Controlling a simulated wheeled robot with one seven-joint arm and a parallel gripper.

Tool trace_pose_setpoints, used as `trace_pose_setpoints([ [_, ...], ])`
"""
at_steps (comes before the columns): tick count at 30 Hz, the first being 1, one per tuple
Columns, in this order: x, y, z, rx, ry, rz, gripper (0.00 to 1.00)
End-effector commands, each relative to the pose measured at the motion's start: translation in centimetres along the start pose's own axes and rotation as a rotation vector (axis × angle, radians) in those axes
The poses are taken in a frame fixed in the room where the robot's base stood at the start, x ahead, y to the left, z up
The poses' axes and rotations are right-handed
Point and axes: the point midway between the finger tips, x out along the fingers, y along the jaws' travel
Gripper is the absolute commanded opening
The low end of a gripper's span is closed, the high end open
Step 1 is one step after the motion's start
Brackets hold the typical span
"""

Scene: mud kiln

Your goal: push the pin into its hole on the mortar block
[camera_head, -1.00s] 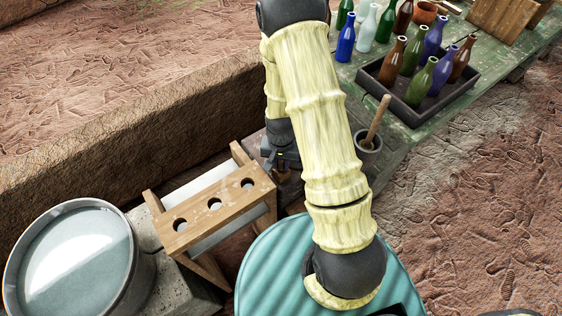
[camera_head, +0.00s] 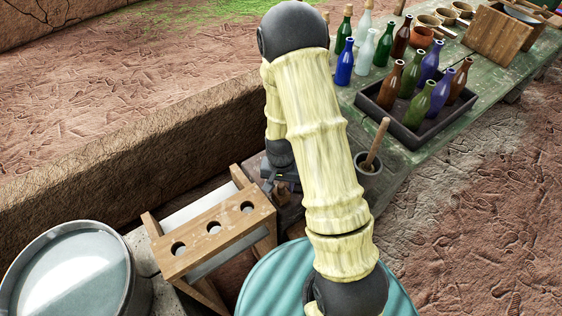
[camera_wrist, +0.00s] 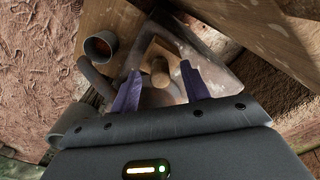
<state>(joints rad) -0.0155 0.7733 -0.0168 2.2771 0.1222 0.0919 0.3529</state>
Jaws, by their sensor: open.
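In the wrist view a short, round, pale wooden peg (camera_wrist: 159,70), likely the pin, shows end-on just beyond my fingertips. My gripper (camera_wrist: 163,84) is open, its two purple fingers apart with the peg's end showing between and slightly ahead of them. I cannot tell whether they touch it. Grey-brown surfaces surround the peg, probably the mortar block; its hole and the pin's depth cannot be made out. In the head view my gripper (camera_head: 282,182) is small and partly covered by my arm, beside the wooden rack; the pin is not clear there.
A wooden rack (camera_head: 205,243) with three round holes stands just left of my gripper. A metal basin (camera_head: 75,272) is at lower left. A cup with a pestle (camera_head: 370,178) and a bottle tray (camera_head: 412,138) sit on the green table. A small cup (camera_wrist: 101,46) lies left of the peg.

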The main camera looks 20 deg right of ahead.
Motion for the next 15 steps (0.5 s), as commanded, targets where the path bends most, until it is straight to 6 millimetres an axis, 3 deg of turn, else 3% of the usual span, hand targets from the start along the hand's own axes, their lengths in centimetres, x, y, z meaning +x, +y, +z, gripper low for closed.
trace_pose_setpoints([
  [15,-9.2,-0.1,-0.1,-0.001,0.004,-0.003,0.46],
])
